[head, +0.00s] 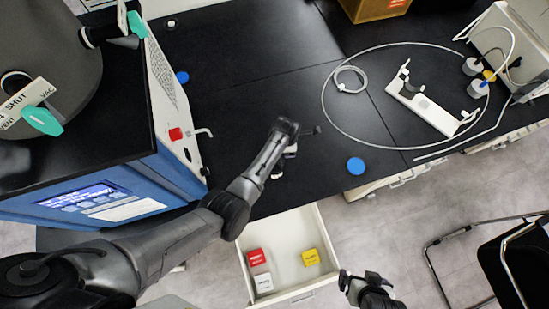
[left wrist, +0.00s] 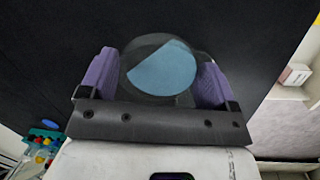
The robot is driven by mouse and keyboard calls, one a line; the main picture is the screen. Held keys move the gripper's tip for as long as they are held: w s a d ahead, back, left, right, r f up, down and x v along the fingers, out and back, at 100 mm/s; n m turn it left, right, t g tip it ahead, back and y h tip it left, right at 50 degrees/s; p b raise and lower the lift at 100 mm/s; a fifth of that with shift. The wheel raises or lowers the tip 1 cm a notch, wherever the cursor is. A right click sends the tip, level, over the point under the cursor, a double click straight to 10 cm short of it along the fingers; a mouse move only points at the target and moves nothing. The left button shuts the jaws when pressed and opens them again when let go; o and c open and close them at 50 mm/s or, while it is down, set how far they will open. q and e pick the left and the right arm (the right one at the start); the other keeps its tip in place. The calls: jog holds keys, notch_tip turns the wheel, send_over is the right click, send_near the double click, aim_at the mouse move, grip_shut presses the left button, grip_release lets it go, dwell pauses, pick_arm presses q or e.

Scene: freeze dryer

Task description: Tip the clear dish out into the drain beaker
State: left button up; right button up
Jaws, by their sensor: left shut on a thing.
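The clear dish (left wrist: 136,68) is round and see-through, held between the purple finger pads of my left gripper (left wrist: 160,82) in the left wrist view. A pale blue patch with a straight slanting edge shows within its rim; I cannot tell whether it is liquid. In the head view my left gripper (head: 281,164) is over the black bench near its front edge, and the dish is hardly visible there. My right gripper (head: 360,282) is low, in front of the bench, with no object seen in it; its opening is unclear. I cannot make out the drain beaker.
The freeze dryer (head: 160,130) with a blue-framed front stands left. An open drawer (head: 284,236) holds red, white and yellow boxes below the bench edge. A white stand (head: 425,108), looped tubing and a blue disc (head: 355,165) lie to the right. The middle bench is mostly clear.

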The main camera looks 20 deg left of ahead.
pick_arm(q)
jog(key=shift+s+a+r+t+p, duration=0.15)
jog(key=shift+s+r+t+p, duration=0.35)
jog(key=shift+p, duration=0.3)
jog(key=shift+r, duration=0.1)
jog(key=shift+s+r+t+p, duration=0.3)
jog(key=shift+r+p, duration=0.15)
jog(key=shift+p, duration=0.25)
jog(key=shift+a, duration=0.1)
jog(key=shift+s, duration=0.1)
jog(key=shift+s+a+r+t+h, duration=0.1)
jog(key=shift+s+t+h, duration=0.2)
jog(key=shift+t, duration=0.1)
jog(key=shift+s, duration=0.2)
jog(key=shift+s+a+r+t, duration=0.1)
jog(key=shift+s+r+t, duration=0.05)
jog(key=shift+s+t, duration=0.2)
dwell(0.9)
